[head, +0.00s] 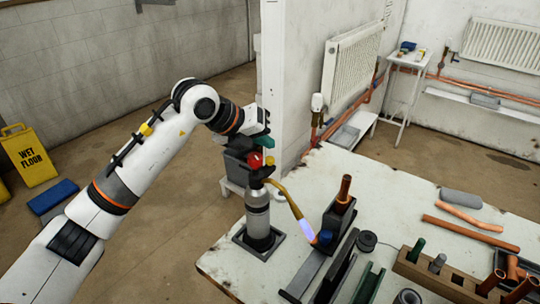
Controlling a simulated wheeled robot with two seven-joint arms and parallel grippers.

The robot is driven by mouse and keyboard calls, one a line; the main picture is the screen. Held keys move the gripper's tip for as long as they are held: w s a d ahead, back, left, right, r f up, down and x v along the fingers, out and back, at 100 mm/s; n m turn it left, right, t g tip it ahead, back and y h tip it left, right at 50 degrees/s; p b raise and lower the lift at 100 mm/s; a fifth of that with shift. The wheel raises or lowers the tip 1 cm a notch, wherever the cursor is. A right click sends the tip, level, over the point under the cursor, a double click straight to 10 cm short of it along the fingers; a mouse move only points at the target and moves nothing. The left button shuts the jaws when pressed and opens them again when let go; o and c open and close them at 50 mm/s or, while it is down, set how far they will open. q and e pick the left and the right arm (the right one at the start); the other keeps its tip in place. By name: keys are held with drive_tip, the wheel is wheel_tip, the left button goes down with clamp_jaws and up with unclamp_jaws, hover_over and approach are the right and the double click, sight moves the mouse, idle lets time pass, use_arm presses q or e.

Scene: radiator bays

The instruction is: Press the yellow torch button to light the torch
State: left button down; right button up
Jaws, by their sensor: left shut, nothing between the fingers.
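The torch (258,212) stands upright in a dark square holder (259,243) at the near left corner of the bench. It has a grey canister, a red part (255,160) at its head and a brass tube (285,196) bending down to the right. A pale violet-blue flame (304,228) shows at the tube's end. My left gripper (262,143) is shut and empty, right at the top of the torch head. I cannot tell whether it touches the torch. I cannot make out the yellow button; the gripper may hide it. My right gripper is out of view.
A copper pipe (343,188) stands in a dark block right of the flame, with a blue piece (325,237) beside it. Copper pipes (470,233) and a wooden rack (440,276) lie further right on the bench (388,196). A white wall (310,80) stands behind the torch.

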sight(265, 167)
use_arm(q)
wheel_tip(265, 167, up, 4)
drive_tip(key=shift+f+p, duration=0.2)
drive_tip(key=shift+p, duration=0.6)
